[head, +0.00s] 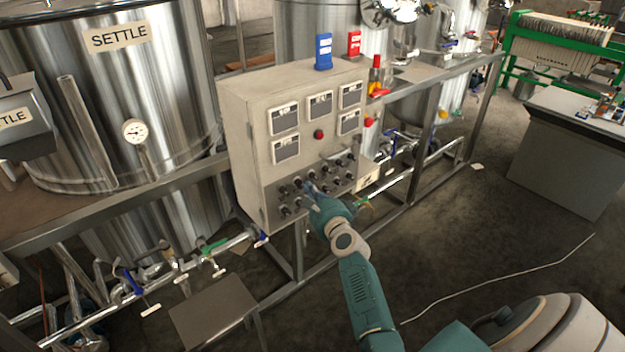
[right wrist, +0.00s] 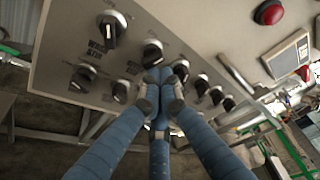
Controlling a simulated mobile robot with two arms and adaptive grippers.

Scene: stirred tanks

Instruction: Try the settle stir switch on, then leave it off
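The grey control box (head: 252,135) stands in the middle of the head view, with rows of black rotary switches on its sloped lower panel. My right gripper (head: 312,192) is at this panel. In the right wrist view its blue fingers (right wrist: 158,82) are drawn together, with the tips just below a black switch knob (right wrist: 152,52). I cannot tell whether they touch it. More knobs lie to the left (right wrist: 111,28) and right (right wrist: 181,70). My left gripper is not in view.
A steel tank marked SETTLE (head: 110,80) stands left of the box. The box has several small displays and a red button (head: 319,134). A metal frame rail (head: 120,196) and pipes with valves run below. Open floor (head: 470,230) lies to the right.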

